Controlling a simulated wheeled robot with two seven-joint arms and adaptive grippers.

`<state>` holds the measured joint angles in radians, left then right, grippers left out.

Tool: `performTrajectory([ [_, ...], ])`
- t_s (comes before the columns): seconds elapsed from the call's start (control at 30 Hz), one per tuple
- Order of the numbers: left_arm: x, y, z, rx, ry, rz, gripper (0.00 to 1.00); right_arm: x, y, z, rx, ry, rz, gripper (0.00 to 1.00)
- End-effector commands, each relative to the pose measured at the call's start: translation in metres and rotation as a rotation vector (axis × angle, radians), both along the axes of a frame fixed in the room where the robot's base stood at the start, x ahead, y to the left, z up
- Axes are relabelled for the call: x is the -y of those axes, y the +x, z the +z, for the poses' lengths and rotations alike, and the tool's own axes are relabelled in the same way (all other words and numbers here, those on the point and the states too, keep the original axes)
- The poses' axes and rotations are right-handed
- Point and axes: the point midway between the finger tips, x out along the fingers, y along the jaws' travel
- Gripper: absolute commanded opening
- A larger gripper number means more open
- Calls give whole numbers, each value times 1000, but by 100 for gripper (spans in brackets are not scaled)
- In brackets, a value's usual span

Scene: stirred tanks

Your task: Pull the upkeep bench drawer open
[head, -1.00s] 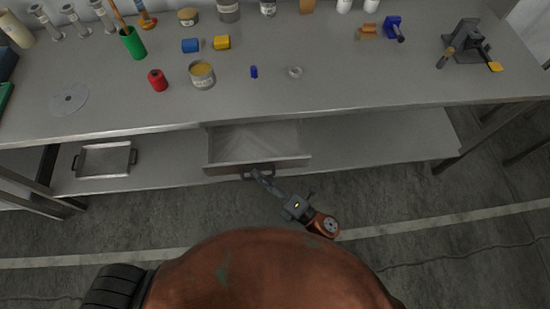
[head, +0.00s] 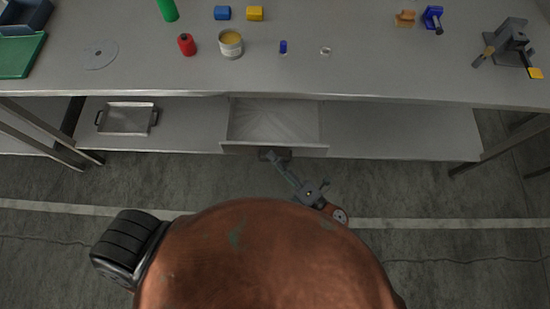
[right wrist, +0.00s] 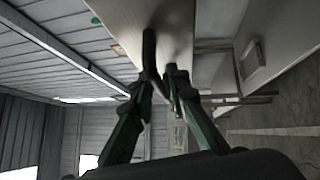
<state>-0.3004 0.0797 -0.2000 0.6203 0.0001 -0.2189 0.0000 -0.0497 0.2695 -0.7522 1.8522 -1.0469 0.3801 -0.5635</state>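The upkeep bench drawer (head: 273,122) stands pulled out from under the bench top, and its empty pale inside shows in the head view. Its front panel (head: 310,150) faces me. My right gripper (head: 274,157) is at the dark handle at the middle of that front. In the right wrist view the two fingers (right wrist: 160,84) close in on the dark curved handle (right wrist: 149,48), one on each side of it. The contact itself is small and partly hidden by the fingers. My left gripper is not in either view.
The bench top (head: 370,75) holds a red container (head: 186,44), an open tin (head: 230,43), blue and yellow blocks and a vice-like tool (head: 510,43). A metal tray (head: 127,118) lies on the lower shelf left of the drawer. The floor before the bench looks clear.

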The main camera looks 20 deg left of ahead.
Motion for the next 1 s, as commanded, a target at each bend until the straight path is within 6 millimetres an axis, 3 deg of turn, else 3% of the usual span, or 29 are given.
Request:
performTrajectory([
  [0.17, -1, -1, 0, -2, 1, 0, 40, 14, -7, -3, -1, -2, -1, 15],
  [0.6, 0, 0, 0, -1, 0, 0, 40, 89, -44, -14, -2, -3, -1, 15],
  [0.8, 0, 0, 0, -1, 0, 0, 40, 105, -51, -15, 0, 0, 0, 15],
  [1.0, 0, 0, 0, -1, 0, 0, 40, 107, -52, -16, 1, 0, 0, 15],
])
